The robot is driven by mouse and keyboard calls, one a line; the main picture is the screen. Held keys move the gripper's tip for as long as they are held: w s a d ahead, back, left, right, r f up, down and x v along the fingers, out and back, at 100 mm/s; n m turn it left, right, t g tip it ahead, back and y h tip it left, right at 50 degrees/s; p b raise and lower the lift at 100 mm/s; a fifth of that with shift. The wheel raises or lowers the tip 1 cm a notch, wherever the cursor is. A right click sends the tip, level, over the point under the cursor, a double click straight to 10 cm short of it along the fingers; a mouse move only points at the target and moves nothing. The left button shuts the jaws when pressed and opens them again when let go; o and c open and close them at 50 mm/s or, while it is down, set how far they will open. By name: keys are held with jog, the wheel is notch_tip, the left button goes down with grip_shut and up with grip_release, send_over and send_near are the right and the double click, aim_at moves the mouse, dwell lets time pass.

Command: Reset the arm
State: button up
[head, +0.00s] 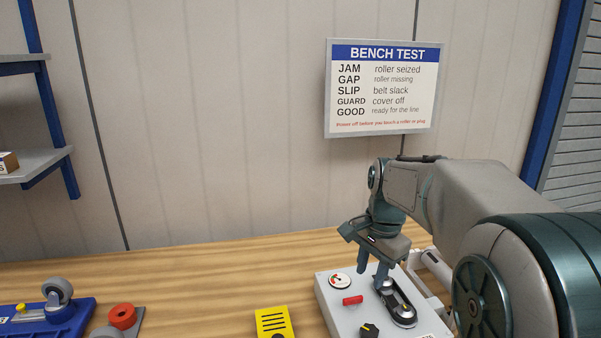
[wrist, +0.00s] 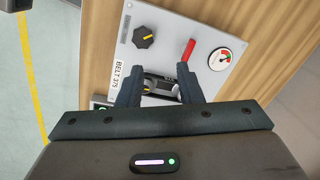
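My gripper (head: 371,272) is above the grey panel (head: 335,302) on the bench, with its fingers pointing down. In the wrist view its two fingers (wrist: 160,70) stand apart with a clear gap, so it is open. A dark, oblong looped belt piece (head: 397,303) lies on the panel, just right of the fingers in the head view. Part of it shows between and below the fingertips in the wrist view (wrist: 160,86). I cannot tell whether a finger touches it. My arm reaches in from the right.
The panel carries a dial gauge (head: 340,281), a red lever (head: 352,300) and a black knob (head: 369,331). A bench test sign (head: 383,88) hangs behind.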

jog(key=s+f+n+t, duration=0.1)
jog(key=s+f+n, duration=0.1)
jog(key=s+n, duration=0.3)
jog(key=s+a+f+n+t, duration=0.1)
jog(key=s+f+n, duration=0.2)
jog(key=s, duration=1.1)
jog(key=n, duration=0.3)
jog(key=shift+h, duration=0.4)
